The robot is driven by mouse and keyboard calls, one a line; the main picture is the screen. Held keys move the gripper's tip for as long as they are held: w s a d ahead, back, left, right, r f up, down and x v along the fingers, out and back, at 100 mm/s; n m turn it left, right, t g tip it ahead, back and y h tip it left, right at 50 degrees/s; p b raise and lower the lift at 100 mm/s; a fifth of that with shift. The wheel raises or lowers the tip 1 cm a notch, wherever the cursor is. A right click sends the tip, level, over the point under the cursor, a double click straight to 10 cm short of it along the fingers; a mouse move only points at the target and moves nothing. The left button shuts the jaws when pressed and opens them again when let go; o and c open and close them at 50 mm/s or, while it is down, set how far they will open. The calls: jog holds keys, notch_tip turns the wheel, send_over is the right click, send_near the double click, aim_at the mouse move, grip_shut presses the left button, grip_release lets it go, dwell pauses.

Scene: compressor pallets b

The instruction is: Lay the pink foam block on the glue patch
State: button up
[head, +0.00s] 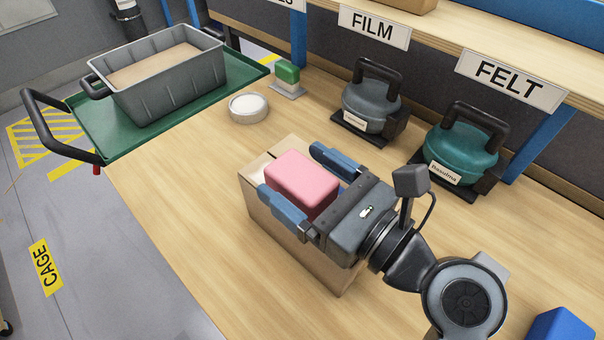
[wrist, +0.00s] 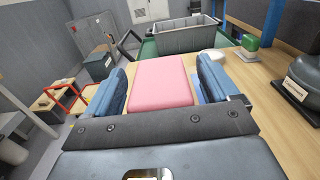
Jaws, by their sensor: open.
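The pink foam block (head: 303,180) is between the fingers of my gripper (head: 289,168), over an open-looking cardboard box (head: 290,240) on the bench. In the wrist view the block (wrist: 160,84) lies flat between the two blue fingers of my gripper (wrist: 160,70). My gripper is open, with one finger on each side of the block. I cannot tell whether the block rests on something in the box or touches a finger. A pale patch shows at the box's left corner. I cannot make out a glue patch for certain; the block and gripper hide most of the box's top.
A round white dish (head: 249,107) and a green-and-white block (head: 287,78) stand beyond the box. A dark grey kettle-shaped weight (head: 372,108) and a teal one (head: 462,155) stand at the right. A grey tub (head: 165,85) sits on a green tray (head: 98,142). The front left benchtop is clear.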

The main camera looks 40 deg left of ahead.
jog(key=d+b, duration=0.1)
jog(key=d, duration=1)
jog(key=shift+s+d, duration=0.35)
jog(key=shift+s, duration=0.1)
